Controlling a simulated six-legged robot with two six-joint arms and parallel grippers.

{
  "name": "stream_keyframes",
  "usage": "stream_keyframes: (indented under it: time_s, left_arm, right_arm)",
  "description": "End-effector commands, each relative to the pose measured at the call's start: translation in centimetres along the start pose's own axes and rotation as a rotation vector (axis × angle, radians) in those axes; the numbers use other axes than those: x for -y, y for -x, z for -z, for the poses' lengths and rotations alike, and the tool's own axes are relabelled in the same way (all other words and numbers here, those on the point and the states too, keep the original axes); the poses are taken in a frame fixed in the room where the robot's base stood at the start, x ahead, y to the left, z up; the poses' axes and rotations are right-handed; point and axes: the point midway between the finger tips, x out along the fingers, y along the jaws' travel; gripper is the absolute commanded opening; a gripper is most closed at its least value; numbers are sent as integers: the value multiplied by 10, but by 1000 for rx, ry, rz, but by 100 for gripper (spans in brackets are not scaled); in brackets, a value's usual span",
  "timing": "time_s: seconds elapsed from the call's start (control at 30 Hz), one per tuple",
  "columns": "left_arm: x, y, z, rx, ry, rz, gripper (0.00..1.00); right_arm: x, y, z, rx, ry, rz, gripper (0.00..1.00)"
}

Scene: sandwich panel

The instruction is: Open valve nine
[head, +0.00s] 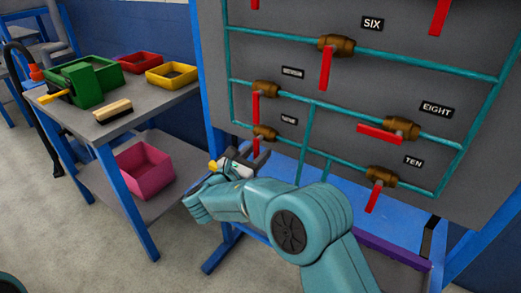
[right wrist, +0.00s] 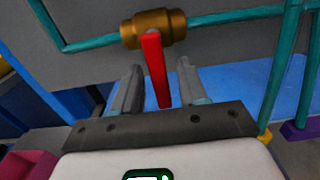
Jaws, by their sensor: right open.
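The valve at the lower left of the panel (head: 265,132) has a brass body and a red handle; its small label (head: 288,121) is hard to read, but its place beside ten fits nine. In the right wrist view the brass body (right wrist: 153,28) sits on a teal pipe, and the red handle (right wrist: 156,70) hangs down, slightly slanted, across the pipe. My right gripper (head: 244,157) is open just below and in front of this valve. In the right wrist view the handle's lower end appears between the two fingers; I see no clear contact. My left gripper is out of view.
Valve seven's place (head: 265,88) is just above, with its red handle hanging down. Valve eight (head: 401,127) and valve ten (head: 382,174) are to the right. A side table (head: 125,112) with bins and a brush stands left. A blue surface lies below the panel.

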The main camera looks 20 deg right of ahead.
Motion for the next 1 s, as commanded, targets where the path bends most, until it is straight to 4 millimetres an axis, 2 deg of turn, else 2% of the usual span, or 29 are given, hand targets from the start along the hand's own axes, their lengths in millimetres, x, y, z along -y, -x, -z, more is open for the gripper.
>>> stream_keyframes:
  time_s: [0.33, 0.47, 0.67, 0.83, 1.0]
  left_arm:
    - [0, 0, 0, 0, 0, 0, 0]
    - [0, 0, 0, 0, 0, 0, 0]
    - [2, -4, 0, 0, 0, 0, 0]
    - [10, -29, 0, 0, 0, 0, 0]
    - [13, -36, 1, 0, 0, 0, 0]
  right_arm:
    - [0, 2, 0, 0, 0, -1, 43]
    - [0, 2, 0, -1, 0, -1, 0]
    - [-1, 1, 3, 0, -21, -1, 0]
    - [-9, 0, 6, 0, -226, 0, 0]
    - [-14, -1, -1, 1, -369, 0, 0]
